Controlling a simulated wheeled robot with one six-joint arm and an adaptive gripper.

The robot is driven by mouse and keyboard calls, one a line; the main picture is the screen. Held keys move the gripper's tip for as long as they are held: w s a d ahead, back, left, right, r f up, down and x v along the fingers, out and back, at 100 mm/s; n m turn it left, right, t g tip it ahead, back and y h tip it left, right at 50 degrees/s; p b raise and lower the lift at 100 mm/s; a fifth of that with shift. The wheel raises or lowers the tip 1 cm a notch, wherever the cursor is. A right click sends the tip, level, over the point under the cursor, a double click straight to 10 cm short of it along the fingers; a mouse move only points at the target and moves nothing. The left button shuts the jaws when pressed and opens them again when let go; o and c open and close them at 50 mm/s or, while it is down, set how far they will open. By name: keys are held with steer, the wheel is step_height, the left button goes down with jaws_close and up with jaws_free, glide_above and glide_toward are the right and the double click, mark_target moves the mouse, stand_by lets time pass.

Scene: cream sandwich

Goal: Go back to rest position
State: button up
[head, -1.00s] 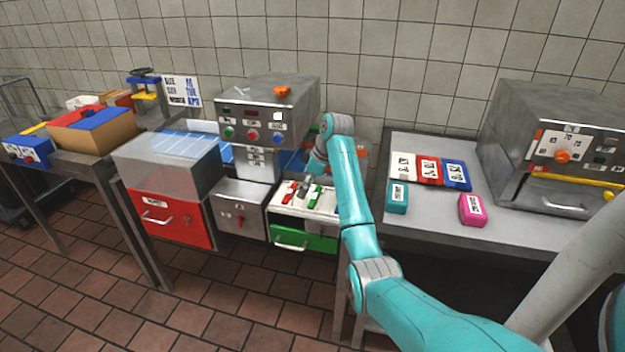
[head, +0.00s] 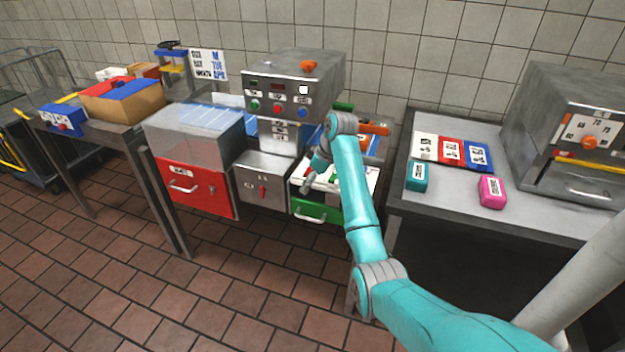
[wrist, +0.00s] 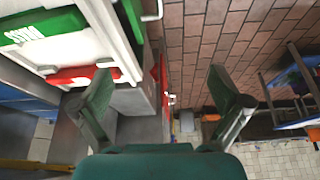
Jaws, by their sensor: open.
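My gripper shows in the wrist view (wrist: 163,100) with its two fingers spread wide and nothing between them. In the head view my gripper (head: 312,175) hangs at the end of my teal arm, in front of the white-topped unit with the green drawer (head: 316,211). That unit's white top (head: 362,186) is partly hidden behind my arm. Its white edge and green and red parts also show at the left of the wrist view.
At right, a grey table (head: 440,205) bears a teal block (head: 417,176), a pink block (head: 491,191), cards and a metal oven (head: 575,135). Tiled floor in front is clear.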

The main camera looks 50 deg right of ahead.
stand_by(0.3)
steer(key=s+a+f+m+t+h, duration=0.15)
steer(key=s+a+f, duration=0.35)
steer(key=a+f, duration=0.5)
steer(key=s+a+f+m+t+h, duration=0.15)
steer(key=s+a+f, duration=0.25)
steer(key=a+f, duration=0.65)
steer(key=s+a+f+t, duration=0.1)
steer(key=s+a+f, duration=0.4)
steer(key=s, duration=0.4)
steer(key=s+a+r+t, duration=0.2)
steer(key=s+a+r, duration=0.15)
steer(key=s, duration=0.45)
steer(key=s+a+r+t, duration=0.1)
steer(key=s+a+r, duration=0.1)
steer(key=s+a, duration=0.45)
steer(key=s+a+r+t+y, duration=0.1)
steer(key=s+a+r+t, duration=0.2)
steer(key=s+r, duration=1.3)
step_height(320, 180, up, 2)
steer(key=shift+s+r+m+t+y, duration=0.1)
steer(key=shift+s+m+t+y, duration=0.2)
